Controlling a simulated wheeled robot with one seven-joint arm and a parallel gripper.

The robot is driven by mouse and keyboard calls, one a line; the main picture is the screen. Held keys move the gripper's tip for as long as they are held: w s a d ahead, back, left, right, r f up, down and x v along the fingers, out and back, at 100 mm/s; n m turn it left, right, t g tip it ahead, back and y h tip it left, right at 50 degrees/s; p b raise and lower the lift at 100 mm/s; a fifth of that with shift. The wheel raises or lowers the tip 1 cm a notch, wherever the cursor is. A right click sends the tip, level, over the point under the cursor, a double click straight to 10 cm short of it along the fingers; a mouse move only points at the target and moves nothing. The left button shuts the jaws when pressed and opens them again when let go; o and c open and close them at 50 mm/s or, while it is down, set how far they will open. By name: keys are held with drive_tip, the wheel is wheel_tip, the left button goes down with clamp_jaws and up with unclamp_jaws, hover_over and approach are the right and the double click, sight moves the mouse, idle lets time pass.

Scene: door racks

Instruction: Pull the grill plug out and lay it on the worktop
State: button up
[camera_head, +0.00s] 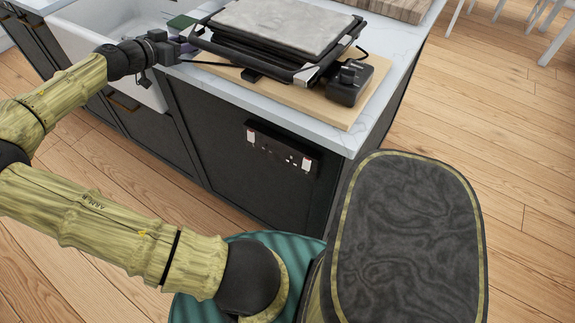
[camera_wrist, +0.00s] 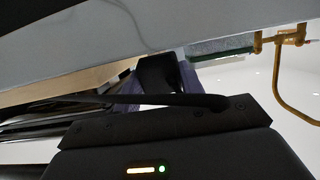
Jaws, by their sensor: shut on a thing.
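My gripper (camera_head: 186,46) is over the worktop near the sink, left of the grill, and it is shut on a small dark piece that I take to be the plug (camera_wrist: 158,72). In the wrist view that piece sits between the purple fingers. A black cord (camera_wrist: 150,99) runs close by it; the cord also shows in the head view (camera_head: 215,64), running toward the grill (camera_head: 285,35). I cannot tell whether the plug touches the worktop (camera_head: 330,137). The socket panel (camera_head: 280,150) on the island's side shows no plug in it.
The grill stands on a wooden board (camera_head: 345,118), with a black block (camera_head: 349,83) at its right. A green sponge-like item (camera_head: 182,22) lies behind my gripper. The white sink (camera_head: 90,35) is at the left, and a brass tap (camera_wrist: 283,75) shows in the wrist view.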

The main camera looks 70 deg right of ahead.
drive_tip(key=shift+f, duration=0.25)
drive_tip(key=o, duration=1.4)
drive_tip(key=shift+c, duration=0.2)
drive_tip(key=p+v, duration=0.1)
drive_tip(key=v, duration=1.6)
drive_tip(key=shift+a+r, duration=0.2)
drive_tip(key=shift+a, duration=0.05)
